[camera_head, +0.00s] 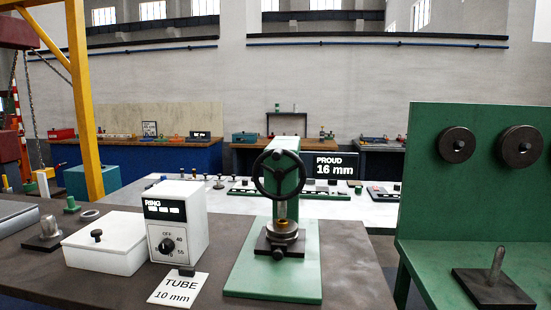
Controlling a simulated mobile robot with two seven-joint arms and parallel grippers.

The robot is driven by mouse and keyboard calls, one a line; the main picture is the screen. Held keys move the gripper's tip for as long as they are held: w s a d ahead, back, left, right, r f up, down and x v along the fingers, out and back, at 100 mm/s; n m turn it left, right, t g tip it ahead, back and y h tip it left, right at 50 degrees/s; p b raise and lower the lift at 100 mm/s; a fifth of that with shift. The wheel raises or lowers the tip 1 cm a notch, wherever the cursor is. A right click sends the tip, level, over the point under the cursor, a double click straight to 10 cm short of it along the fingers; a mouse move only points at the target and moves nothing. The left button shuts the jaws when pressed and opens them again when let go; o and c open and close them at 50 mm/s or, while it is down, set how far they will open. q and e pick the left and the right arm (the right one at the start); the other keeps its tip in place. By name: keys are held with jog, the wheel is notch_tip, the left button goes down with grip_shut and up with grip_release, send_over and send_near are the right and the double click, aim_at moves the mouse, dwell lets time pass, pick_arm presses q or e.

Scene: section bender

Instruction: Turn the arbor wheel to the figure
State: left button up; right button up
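The arbor wheel (278,175) is a black spoked handwheel on the front of a green press (289,145) that stands on a green base plate (262,280). Below the wheel, a brass-coloured piece (281,224) sits in a round metal seat (282,234) on a dark block. A black sign (334,165) behind the press on the right reads "PROUD 16 mm". A white card (177,290) in front reads "TUBE 10 mm". Neither of my grippers is in view.
A white box (176,222) with a "RING" display and a dial stands left of the press, beside a white lidded box (104,243). A green rack (480,130) with dark rollers stands at right, with a pin on a dark plate (492,288). A yellow post (85,120) rises at left.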

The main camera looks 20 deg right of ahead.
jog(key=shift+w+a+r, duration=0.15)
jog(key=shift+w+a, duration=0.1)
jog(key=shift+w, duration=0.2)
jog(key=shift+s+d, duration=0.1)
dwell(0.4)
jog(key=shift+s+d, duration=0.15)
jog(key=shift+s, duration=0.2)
